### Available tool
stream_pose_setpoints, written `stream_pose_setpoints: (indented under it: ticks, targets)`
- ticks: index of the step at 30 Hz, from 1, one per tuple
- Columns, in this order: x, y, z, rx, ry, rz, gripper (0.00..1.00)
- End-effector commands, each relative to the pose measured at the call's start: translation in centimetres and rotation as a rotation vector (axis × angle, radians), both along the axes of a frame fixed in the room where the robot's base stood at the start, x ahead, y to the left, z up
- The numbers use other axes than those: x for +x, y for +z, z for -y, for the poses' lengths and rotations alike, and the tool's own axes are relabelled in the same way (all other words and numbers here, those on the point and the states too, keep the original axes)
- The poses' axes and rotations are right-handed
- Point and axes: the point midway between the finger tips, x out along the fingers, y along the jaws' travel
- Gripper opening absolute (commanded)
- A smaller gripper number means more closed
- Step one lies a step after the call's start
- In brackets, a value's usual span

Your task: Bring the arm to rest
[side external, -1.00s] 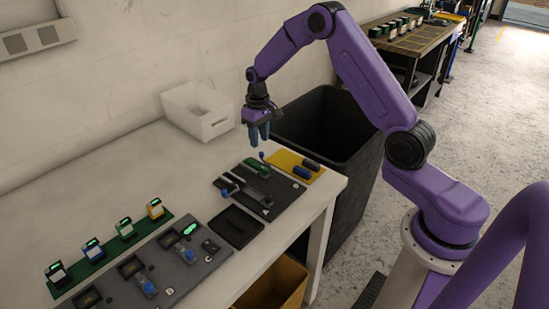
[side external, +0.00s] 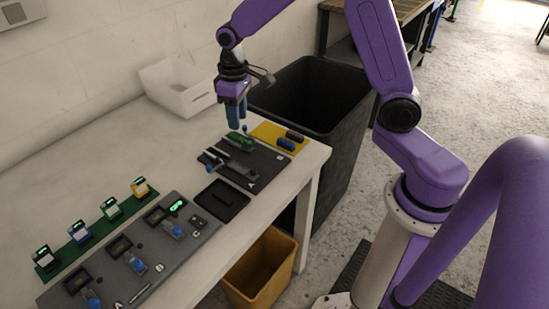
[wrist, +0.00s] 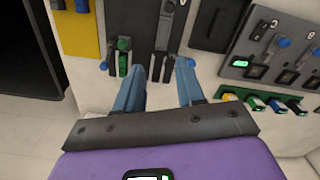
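My gripper (side external: 237,122) hangs pointing down over the far end of the white workbench, above the dark fixture board (side external: 240,176). Its two blue fingers show apart in the wrist view (wrist: 160,68), with nothing held between them. The board carries a green-handled clamp (side external: 242,141), grey lever parts and blue knobs; the green part also shows in the wrist view (wrist: 124,45), just beyond one finger. The fingers appear clear of the board, though the exact gap is hard to judge.
A white open bin (side external: 177,92) stands behind my gripper. A yellow mat (side external: 268,135) with dark and blue pieces lies beside the board. A black tray (side external: 221,201), grey panel (side external: 125,262) and green rail of modules (side external: 92,238) fill the front. A large black bin (side external: 345,150) stands beside the bench.

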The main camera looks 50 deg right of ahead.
Motion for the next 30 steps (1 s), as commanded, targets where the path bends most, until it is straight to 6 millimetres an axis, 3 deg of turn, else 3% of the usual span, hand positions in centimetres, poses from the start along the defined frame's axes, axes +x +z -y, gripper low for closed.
stream_pose_setpoints:
  ticks: [6, 13, 18, 24, 30]
  targets:
    - [-7.2, 2.7, -3.1, 0.004, 0.182, 0.007, 0.38]
    - [-15.2, 4.5, -4.3, 0.008, 0.37, 0.012, 0.38]
    - [-21.0, 5.2, -3.6, 0.01, 0.509, 0.013, 0.38]
    - [-26.6, 5.3, -2.0, 0.014, 0.655, 0.015, 0.38]
    - [-29.4, 5.2, -0.7, 0.015, 0.733, 0.015, 0.38]
